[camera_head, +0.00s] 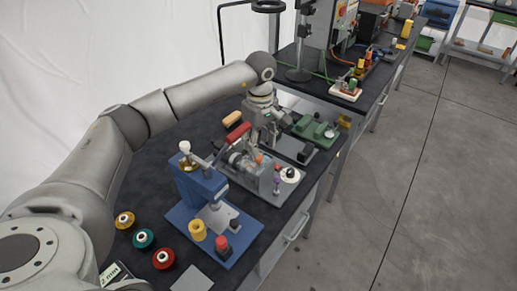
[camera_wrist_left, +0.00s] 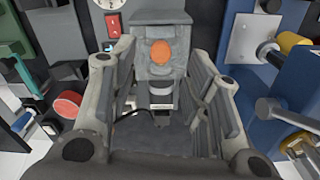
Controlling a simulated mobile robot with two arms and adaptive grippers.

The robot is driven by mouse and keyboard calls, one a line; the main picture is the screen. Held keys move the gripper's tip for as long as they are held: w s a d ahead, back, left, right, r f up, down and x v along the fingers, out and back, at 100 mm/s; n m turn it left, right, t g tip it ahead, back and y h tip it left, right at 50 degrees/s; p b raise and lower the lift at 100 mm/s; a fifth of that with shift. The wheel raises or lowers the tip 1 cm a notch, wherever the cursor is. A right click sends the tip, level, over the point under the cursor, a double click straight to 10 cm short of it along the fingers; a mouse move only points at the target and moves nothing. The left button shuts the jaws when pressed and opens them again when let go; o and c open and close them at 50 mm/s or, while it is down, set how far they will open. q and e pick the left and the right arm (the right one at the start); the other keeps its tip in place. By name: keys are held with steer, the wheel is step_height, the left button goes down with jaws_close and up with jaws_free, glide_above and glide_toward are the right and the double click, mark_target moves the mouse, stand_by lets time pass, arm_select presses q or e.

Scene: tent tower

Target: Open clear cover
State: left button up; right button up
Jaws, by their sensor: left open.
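My left gripper (camera_head: 266,132) comes in from the left over the workbench, pointing down behind a grey device (camera_head: 250,172) with a red handle (camera_head: 238,132). In the left wrist view its fingers (camera_wrist_left: 165,105) are spread apart. A grey block with an orange disc (camera_wrist_left: 160,52) shows between and beyond the fingers. I cannot tell whether the fingers touch it. The orange piece also shows in the head view (camera_head: 259,158). I cannot make out a clear cover for certain in either view. My right gripper is not in view.
A blue press (camera_head: 205,190) stands in front of the grey device. A green device (camera_head: 315,130) stands behind it. A second bench (camera_head: 360,100) stands farther back. Open floor (camera_head: 420,200) is at right.

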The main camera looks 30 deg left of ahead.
arm_select(q)
steer(key=p, duration=0.1)
glide_above(255, 167)
steer(key=w, duration=0.2)
step_height(255, 167, down, 4)
steer(key=shift+s+f, duration=0.1)
steer(key=shift+f, duration=0.3)
steer(key=shift+d+f, duration=0.1)
steer(key=shift+f, duration=0.05)
steer(key=c, duration=0.9)
jaws_close()
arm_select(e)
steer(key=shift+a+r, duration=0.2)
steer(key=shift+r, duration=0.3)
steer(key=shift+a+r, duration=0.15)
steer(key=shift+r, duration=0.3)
